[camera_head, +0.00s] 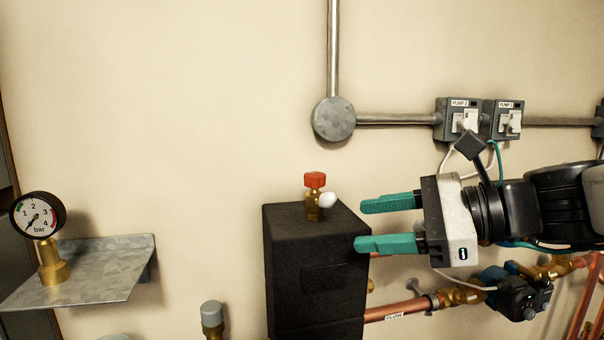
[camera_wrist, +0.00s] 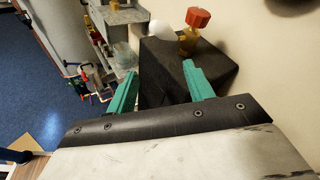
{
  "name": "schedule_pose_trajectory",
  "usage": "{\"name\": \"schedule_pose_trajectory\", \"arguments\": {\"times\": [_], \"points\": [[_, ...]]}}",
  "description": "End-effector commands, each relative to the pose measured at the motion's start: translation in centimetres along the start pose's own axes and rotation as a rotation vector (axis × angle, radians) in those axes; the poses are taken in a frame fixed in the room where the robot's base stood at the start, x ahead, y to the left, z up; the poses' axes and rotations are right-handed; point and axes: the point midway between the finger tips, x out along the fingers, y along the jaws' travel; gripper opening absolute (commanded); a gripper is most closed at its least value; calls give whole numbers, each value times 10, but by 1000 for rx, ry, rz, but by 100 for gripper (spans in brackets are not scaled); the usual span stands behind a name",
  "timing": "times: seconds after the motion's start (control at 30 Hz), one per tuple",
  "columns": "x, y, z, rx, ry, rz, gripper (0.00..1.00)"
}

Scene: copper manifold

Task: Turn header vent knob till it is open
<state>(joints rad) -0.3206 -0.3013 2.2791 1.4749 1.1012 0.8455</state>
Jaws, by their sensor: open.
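The header vent has a red knob (camera_head: 315,180) on a brass body (camera_head: 314,205) with a white rounded part (camera_head: 327,200) at its side. It stands upright on top of a black box-shaped header (camera_head: 315,270). In the wrist view the red knob (camera_wrist: 198,18) shows beyond the fingers, at the top. My gripper (camera_head: 375,224) is open and empty, with its teal fingers pointing left, just right of the vent and lower than the knob. The fingers look apart from the knob. I cannot tell from the knob whether the vent is open.
A pressure gauge (camera_head: 38,216) stands on a grey metal shelf (camera_head: 100,268) at the left. Pump switches (camera_head: 480,118) and conduit are on the wall above my arm. A copper flow pipe (camera_head: 400,309) runs below my gripper. The wall above the knob is clear.

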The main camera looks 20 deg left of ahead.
Motion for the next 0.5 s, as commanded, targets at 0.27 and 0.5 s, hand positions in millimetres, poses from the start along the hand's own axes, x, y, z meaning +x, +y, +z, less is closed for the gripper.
{"name": "schedule_pose_trajectory", "arguments": {"times": [0.27, 0.5], "points": [[36, -55, 32, 379, -226, -119, 52], [64, -62, 40, 408, -244, -123, 52]]}}
